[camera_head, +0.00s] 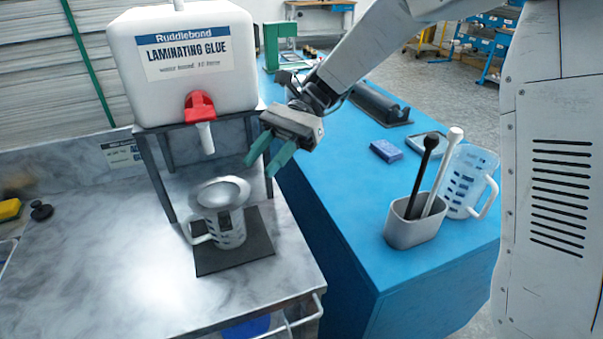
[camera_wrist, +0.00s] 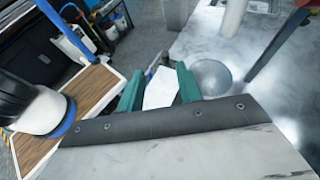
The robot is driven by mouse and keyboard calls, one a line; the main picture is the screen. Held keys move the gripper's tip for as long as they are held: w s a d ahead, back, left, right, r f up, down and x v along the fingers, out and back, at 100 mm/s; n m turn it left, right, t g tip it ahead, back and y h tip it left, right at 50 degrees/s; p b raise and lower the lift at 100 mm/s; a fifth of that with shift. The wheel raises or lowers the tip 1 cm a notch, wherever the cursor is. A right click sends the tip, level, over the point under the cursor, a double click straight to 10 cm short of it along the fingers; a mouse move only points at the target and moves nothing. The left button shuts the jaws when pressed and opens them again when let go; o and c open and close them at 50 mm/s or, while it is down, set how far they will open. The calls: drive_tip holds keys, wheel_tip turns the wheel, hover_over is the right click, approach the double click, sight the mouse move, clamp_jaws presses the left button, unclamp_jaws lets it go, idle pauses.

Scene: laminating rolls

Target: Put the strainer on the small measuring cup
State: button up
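A clear measuring cup (camera_head: 230,232) with dark markings stands upright on a dark mat (camera_head: 258,250) below the tap; it looks like the smaller of two. The shiny round strainer (camera_head: 222,191) sits over its mouth, looking slightly tilted; whether it is fully seated I cannot tell. A round grey shape in the wrist view, probably the strainer (camera_wrist: 212,77), lies right of the fingers. My gripper (camera_head: 259,168) has green fingers spread apart, above and right of the strainer and clear of it. The fingers also show apart in the wrist view (camera_wrist: 159,72), with nothing visibly gripped.
A white glue tank (camera_head: 185,95) with a red tap (camera_head: 200,105) stands on a dark frame (camera_head: 160,185) close behind the cup. On the blue table (camera_head: 330,200) are a larger measuring cup (camera_head: 468,180) and a grey holder (camera_head: 412,228) with two handled tools.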

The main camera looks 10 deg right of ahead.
drive_tip(key=s+d+n+t+h, duration=0.4)
drive_tip(key=s+d, duration=0.6)
drive_tip(key=d, duration=0.3)
drive_tip(key=s+d+n+t+h, duration=0.4)
drive_tip(key=s+d+t, duration=0.3)
drive_tip(key=s+d, duration=0.3)
drive_tip(key=d+r+h, duration=0.1)
drive_tip(key=d, duration=0.2)
drive_tip(key=shift+d+n+h, duration=0.15)
drive_tip(key=shift+n+h, duration=0.15)
